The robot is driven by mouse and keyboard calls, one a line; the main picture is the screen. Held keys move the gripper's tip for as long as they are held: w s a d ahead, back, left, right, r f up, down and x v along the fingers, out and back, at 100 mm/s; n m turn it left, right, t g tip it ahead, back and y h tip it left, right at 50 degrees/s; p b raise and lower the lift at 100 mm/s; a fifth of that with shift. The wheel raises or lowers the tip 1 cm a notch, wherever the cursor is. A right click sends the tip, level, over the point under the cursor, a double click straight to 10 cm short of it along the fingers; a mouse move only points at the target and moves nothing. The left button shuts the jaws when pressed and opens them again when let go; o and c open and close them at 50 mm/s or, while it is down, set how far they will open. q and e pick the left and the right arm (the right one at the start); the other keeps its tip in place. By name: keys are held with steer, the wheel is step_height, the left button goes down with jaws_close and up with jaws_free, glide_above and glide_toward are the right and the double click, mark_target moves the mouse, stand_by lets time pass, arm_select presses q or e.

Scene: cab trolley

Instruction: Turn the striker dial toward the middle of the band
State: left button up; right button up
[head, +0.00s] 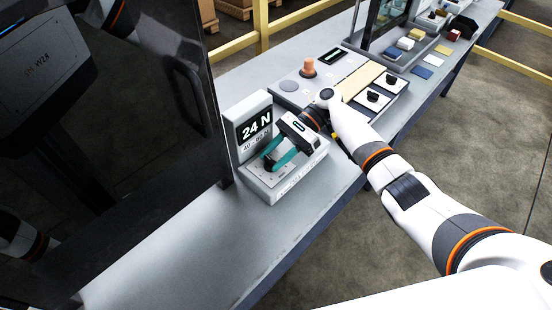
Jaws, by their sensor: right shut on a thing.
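The striker unit (250,178) is a pale grey box on the bench, with an upright screen (254,127) at its back. The screen reads 24 N in large figures, with a smaller line below that looks like 40 - 60 N. My right gripper (274,162) reaches down over the unit's top plate from the right, and its teal fingers are closed there. The dial is hidden between and behind the fingers, so its pointer and angle cannot be read. My left gripper is not in view.
A large glossy dark panel with a handle (188,92) stands close on the left. Beyond the unit, a panel with an orange knob (308,68) and black switches (374,97) sits on the grey bench (190,240). Coloured blocks lie farther back. The bench's near part is clear.

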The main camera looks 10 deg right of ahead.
steer(key=shift+f+n+g+h, duration=0.1)
steer(key=shift+n+g+h, duration=0.2)
steer(key=shift+n, duration=0.1)
steer(key=o, duration=1)
steer(key=b+v, duration=0.2)
steer(key=v, duration=0.7)
steer(key=shift+w+d+b, duration=0.15)
steer(key=shift+b, duration=0.2)
steer(key=shift+w+d+r+b, duration=0.3)
steer(key=shift+w+d+b, duration=0.05)
steer(key=shift+d, duration=0.2)
steer(key=shift+w+d+r, duration=0.2)
steer(key=shift+d, duration=0.3)
